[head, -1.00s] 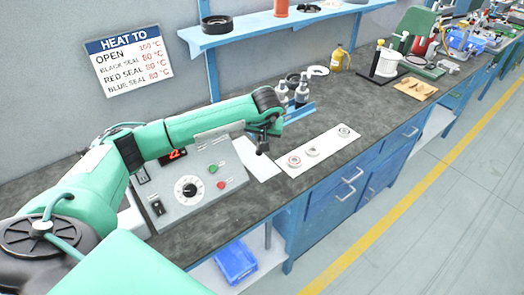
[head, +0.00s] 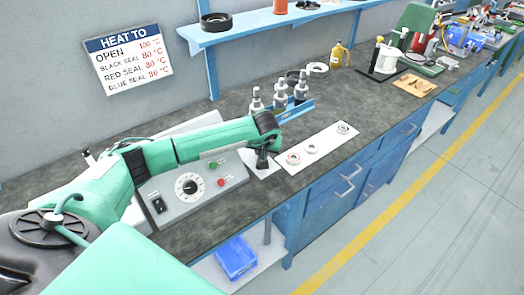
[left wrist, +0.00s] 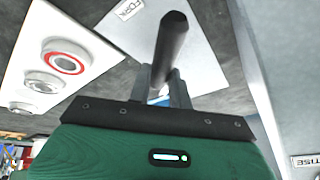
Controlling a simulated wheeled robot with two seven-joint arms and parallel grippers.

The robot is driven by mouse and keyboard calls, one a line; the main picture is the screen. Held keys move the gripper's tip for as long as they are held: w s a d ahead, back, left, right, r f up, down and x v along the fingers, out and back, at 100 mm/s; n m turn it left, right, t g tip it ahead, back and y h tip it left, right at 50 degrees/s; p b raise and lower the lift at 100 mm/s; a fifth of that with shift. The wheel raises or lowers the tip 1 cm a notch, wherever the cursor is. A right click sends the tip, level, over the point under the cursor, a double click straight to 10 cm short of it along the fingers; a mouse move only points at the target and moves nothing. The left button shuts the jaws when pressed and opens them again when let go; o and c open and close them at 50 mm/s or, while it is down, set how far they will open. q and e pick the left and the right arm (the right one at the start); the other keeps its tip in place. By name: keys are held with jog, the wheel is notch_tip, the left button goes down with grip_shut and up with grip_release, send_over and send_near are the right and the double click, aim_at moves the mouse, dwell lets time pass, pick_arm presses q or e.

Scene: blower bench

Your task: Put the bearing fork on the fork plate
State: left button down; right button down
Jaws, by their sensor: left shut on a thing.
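In the left wrist view the plate (left wrist: 205,65) carries a "FORK" label. The gripper (left wrist: 160,88) is shut on the bearing fork (left wrist: 172,38), seen there as a dark, rounded bar between the fingers. The fork stands over the plate in that view. The rest of the fork is hidden by the gripper, and I cannot tell whether it touches the plate. My right gripper is not in view.
A grey control box (head: 190,188) with a dial stands left of the plate. A white strip with several rings (head: 322,148) lies to the right. A shelf (head: 270,22) hangs on the wall above.

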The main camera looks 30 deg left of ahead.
pick_arm(q)
jog(key=c, duration=1.3)
grip_release()
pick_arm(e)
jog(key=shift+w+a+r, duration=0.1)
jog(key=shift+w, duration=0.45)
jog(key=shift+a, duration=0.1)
pick_arm(q)
jog(key=shift+r+p, duration=0.2)
jog(key=shift+p, duration=0.1)
jog(key=b+v, duration=0.1)
jog(key=v, duration=0.3)
jog(key=b+v, duration=0.1)
jog(key=v, duration=0.7)
jog(key=shift+b, duration=0.3)
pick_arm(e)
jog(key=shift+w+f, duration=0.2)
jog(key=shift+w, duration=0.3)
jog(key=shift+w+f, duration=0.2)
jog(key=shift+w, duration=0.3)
